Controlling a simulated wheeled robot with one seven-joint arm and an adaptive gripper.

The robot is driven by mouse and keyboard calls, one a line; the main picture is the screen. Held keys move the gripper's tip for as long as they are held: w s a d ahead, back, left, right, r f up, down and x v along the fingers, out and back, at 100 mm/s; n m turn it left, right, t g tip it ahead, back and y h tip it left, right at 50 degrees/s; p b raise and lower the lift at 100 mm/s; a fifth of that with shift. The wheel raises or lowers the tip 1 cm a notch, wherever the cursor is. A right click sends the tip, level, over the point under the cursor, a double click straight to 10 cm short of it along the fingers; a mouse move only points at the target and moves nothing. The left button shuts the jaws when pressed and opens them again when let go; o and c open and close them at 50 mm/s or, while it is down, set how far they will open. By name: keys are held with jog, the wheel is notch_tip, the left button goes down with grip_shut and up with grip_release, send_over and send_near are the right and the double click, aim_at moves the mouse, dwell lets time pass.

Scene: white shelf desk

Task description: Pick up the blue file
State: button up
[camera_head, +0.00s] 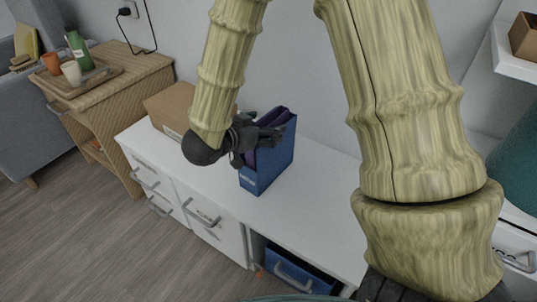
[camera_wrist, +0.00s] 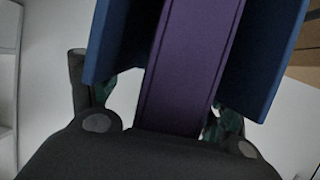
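The blue file (camera_head: 268,168) is an upright holder on the white desk top, with a purple item (camera_head: 268,133) inside it. My black gripper (camera_head: 266,132) is at its upper part, on the left side in the head view. In the wrist view the blue walls of the file (camera_wrist: 268,60) and the purple item (camera_wrist: 190,65) fill the middle, very close. One finger shows left of the blue wall there; the other is mostly hidden behind the right wall. The fingers look spread apart. I cannot tell whether they touch the file.
A cardboard box (camera_head: 168,105) stands behind my gripper on the white desk (camera_head: 318,190). A blue bin (camera_head: 298,272) sits in the open space below. A wooden cabinet (camera_head: 125,100) with a tray is at left. The desk top right of the file is clear.

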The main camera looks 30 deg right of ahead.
jog(key=shift+s, duration=0.1)
jog(key=c, duration=1)
jog(key=shift+o, duration=0.2)
